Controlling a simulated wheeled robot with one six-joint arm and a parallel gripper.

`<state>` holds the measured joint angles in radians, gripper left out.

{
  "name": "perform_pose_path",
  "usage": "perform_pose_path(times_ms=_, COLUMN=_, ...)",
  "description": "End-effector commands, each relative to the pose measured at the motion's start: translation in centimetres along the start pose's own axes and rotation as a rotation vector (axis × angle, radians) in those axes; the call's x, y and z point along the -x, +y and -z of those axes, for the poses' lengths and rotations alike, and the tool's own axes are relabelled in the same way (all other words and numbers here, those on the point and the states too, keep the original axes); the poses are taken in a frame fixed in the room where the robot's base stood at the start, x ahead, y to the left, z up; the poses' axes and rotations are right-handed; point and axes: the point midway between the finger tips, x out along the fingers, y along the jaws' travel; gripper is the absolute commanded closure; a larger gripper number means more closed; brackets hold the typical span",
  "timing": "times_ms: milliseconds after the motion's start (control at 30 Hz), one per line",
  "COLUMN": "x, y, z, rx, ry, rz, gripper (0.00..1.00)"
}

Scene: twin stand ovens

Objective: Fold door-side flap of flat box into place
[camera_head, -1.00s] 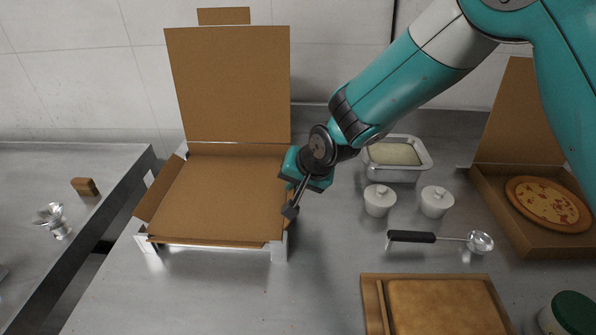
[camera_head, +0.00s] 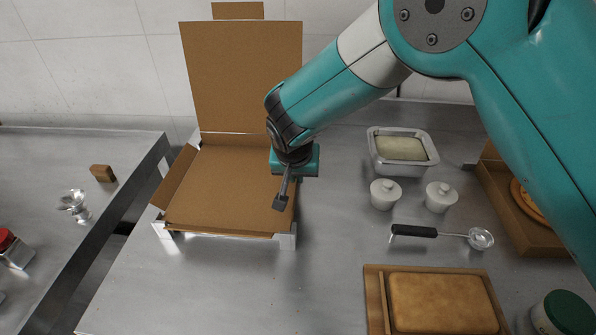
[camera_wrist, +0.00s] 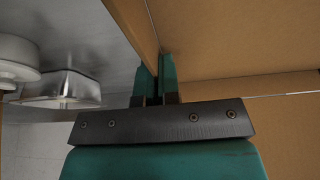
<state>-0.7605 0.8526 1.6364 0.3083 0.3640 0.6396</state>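The flat brown cardboard box (camera_head: 228,190) stands on low white supports at the left of the counter. Its lid (camera_head: 240,80) is upright at the back, and its left flap (camera_head: 175,176) leans outward. My gripper (camera_head: 280,202) points down at the box's right side. In the wrist view my gripper (camera_wrist: 159,75) has its two fingers close together, with the right-side flap (camera_wrist: 132,22) running up to them. I cannot make out any cardboard pinched between them. The arm's end hides part of the right side in the head view.
A board with a flat tan slab (camera_head: 442,302) lies in front. Counter left of it is clear; a gap separates the left counter.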

Motion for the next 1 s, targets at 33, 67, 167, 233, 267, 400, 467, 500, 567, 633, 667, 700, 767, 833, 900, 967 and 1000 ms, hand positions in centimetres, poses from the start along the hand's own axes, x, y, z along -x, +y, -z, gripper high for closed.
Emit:
perform_pose_path(times_ms=33, x=0.0, y=0.0, z=0.0, rx=0.001, ry=-0.001, rz=0.000, gripper=1.00)
perform_pose_path(times_ms=67, x=0.0, y=0.0, z=0.0, rx=0.001, ry=-0.001, rz=0.000, gripper=1.00)
perform_pose_path(times_ms=167, x=0.0, y=0.0, z=0.0, rx=0.001, ry=-0.001, rz=0.000, gripper=1.00)
perform_pose_path(times_ms=233, x=0.0, y=0.0, z=0.0, rx=0.001, ry=-0.001, rz=0.000, gripper=1.00)
perform_pose_path(times_ms=267, x=0.0, y=0.0, z=0.0, rx=0.001, ry=-0.001, rz=0.000, gripper=0.94)
perform_pose_path(times_ms=400, x=0.0, y=0.0, z=0.0, rx=0.001, ry=-0.001, rz=0.001, gripper=0.70)
perform_pose_path(times_ms=467, x=0.0, y=0.0, z=0.0, rx=0.001, ry=-0.001, rz=0.001, gripper=0.70)
perform_pose_path(times_ms=500, x=0.0, y=0.0, z=0.0, rx=0.001, ry=-0.001, rz=0.001, gripper=0.70)
perform_pose_path(times_ms=567, x=0.0, y=0.0, z=0.0, rx=0.001, ry=-0.001, rz=0.001, gripper=0.70)
perform_pose_path(times_ms=633, x=0.0, y=0.0, z=0.0, rx=0.000, ry=0.000, rz=0.001, gripper=0.70)
perform_pose_path(times_ms=667, x=0.1, y=0.0, z=0.0, rx=0.000, ry=0.000, rz=0.001, gripper=0.70)
perform_pose_path(times_ms=700, x=0.3, y=0.0, z=0.0, rx=0.000, ry=0.000, rz=0.002, gripper=0.70)
perform_pose_path(times_ms=767, x=0.8, y=-0.1, z=0.0, rx=0.001, ry=0.001, rz=0.003, gripper=0.70)
perform_pose_path(times_ms=833, x=1.7, y=-0.1, z=0.0, rx=0.001, ry=0.001, rz=0.003, gripper=0.70)
perform_pose_path(times_ms=900, x=3.1, y=-0.1, z=0.0, rx=0.000, ry=0.003, rz=0.005, gripper=0.70)
perform_pose_path(times_ms=967, x=4.5, y=-0.1, z=0.0, rx=0.000, ry=0.003, rz=0.005, gripper=0.70)
perform_pose_path(times_ms=1000, x=5.5, y=-0.1, z=0.0, rx=0.000, ry=0.004, rz=0.005, gripper=0.70)
